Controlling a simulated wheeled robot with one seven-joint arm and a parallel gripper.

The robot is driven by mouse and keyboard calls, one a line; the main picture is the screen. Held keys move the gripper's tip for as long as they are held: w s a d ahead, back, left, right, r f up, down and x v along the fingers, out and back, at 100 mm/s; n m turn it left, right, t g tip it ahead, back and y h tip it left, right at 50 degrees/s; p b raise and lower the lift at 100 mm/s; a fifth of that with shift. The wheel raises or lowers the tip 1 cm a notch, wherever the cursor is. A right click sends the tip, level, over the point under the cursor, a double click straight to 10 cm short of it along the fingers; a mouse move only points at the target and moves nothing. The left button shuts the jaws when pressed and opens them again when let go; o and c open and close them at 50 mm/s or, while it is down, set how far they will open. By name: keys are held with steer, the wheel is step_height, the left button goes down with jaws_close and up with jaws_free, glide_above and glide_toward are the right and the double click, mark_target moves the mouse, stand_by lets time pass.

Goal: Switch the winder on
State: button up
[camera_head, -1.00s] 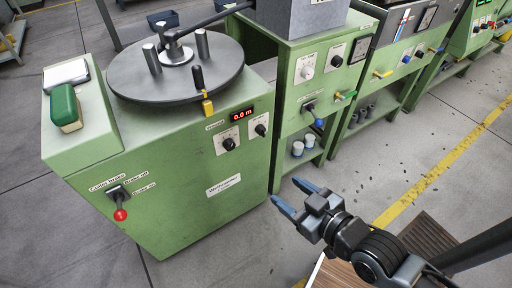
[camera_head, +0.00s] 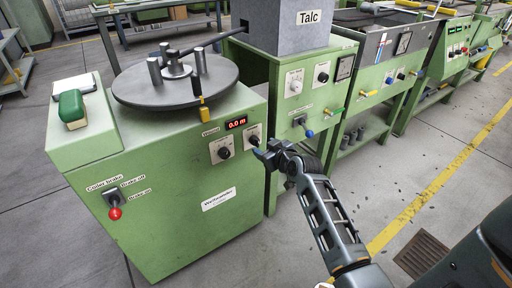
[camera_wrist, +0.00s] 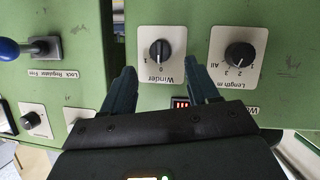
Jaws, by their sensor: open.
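The winder switch is a black rotary knob on a white plate on the green machine's front, the right one of two knobs (camera_head: 253,140) under the red display. In the wrist view the winder knob (camera_wrist: 160,50) appears upside down with marks 0 and 1; its grip bar seems in line with 0. My gripper (camera_head: 264,156) is at the machine's front by this knob. In the wrist view my gripper (camera_wrist: 164,82) is open and empty, its blue-grey fingers to either side of the knob's plate. Contact is not visible.
The length knob (camera_wrist: 239,55) is close beside the winder knob. The red display (camera_head: 236,123) reads 0.0 m. A blue-tipped lever (camera_wrist: 8,48) is on the neighbouring machine. A red-knobbed brake lever (camera_head: 115,212) is at lower left. The floor to the right is clear.

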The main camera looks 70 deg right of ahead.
mark_target(258, 143)
steer(key=shift+b+x, duration=0.4)
steer(key=shift+x, duration=2.8)
steer(key=shift+c, duration=0.4)
steer(key=c, duration=0.9)
steer(key=shift+c, duration=0.2)
steer(key=m+y+b, duration=0.1)
steer(key=m, duration=0.1)
steer(key=m+t+y+b, duration=0.1)
steer(key=shift+s+d+m+y, duration=0.2)
steer(key=shift+m+y, duration=0.1)
steer(key=shift+m, duration=0.1)
steer(key=m+t+y+b, duration=0.1)
steer(key=m, duration=0.1)
steer(key=m+t+y+b, duration=0.1)
steer(key=m, duration=0.1)
steer(key=shift+d+f+b, duration=0.1)
steer(key=shift+b, duration=0.25)
steer(key=shift+t, duration=0.3)
